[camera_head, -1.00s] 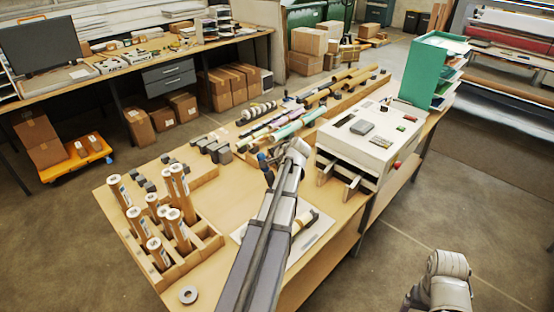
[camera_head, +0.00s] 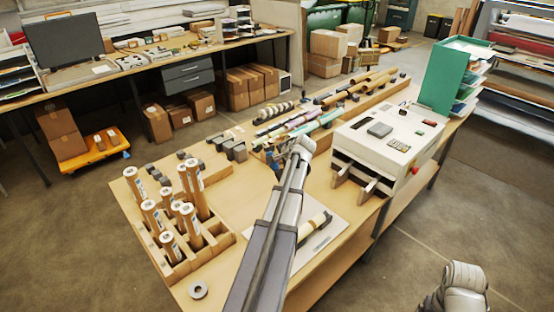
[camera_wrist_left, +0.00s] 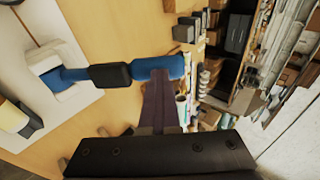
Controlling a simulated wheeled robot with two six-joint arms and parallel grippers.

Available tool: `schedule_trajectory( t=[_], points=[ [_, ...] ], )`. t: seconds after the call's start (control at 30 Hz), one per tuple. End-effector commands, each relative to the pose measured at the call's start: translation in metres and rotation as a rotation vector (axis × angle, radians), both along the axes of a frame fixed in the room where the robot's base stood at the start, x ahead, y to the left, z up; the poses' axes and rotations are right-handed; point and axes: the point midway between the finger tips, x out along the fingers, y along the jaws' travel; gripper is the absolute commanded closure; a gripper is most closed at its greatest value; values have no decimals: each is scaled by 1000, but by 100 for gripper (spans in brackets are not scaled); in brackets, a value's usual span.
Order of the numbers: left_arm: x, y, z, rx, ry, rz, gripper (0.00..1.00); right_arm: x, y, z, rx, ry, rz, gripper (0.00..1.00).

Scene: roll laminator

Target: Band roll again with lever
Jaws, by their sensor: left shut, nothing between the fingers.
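A blue lever (camera_wrist_left: 137,71) with a black collar and a white base block (camera_wrist_left: 50,72) lies across the left wrist view. A cream roll (camera_head: 315,224) with a dark band lies on a white sheet (camera_head: 330,236) right of my left arm. The roll also shows at the left edge of the wrist view (camera_wrist_left: 12,116). My right gripper is out of view.
A wooden rack (camera_head: 222,240) with several upright brown rolls stands left of my arm. A white laminator (camera_head: 385,140) stands to the right, with a green shelf unit (camera_head: 450,75) behind it. Coloured rolls (camera_head: 300,120) lie at the back. A grey ring (camera_head: 198,290) lies near the front edge.

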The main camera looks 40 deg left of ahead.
Motion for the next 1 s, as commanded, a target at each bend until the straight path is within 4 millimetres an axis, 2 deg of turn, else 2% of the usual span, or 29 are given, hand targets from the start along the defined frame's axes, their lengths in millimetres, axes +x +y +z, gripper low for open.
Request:
schedule_trajectory(
  t=[0.23,0.7,1.0],
  points=[
    [-5,-7,11,1,1,2,100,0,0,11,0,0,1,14],
    [-24,-56,80,1,0,-1,100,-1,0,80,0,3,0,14],
    [-30,-74,104,1,0,-1,100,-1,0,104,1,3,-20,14]
  ],
)
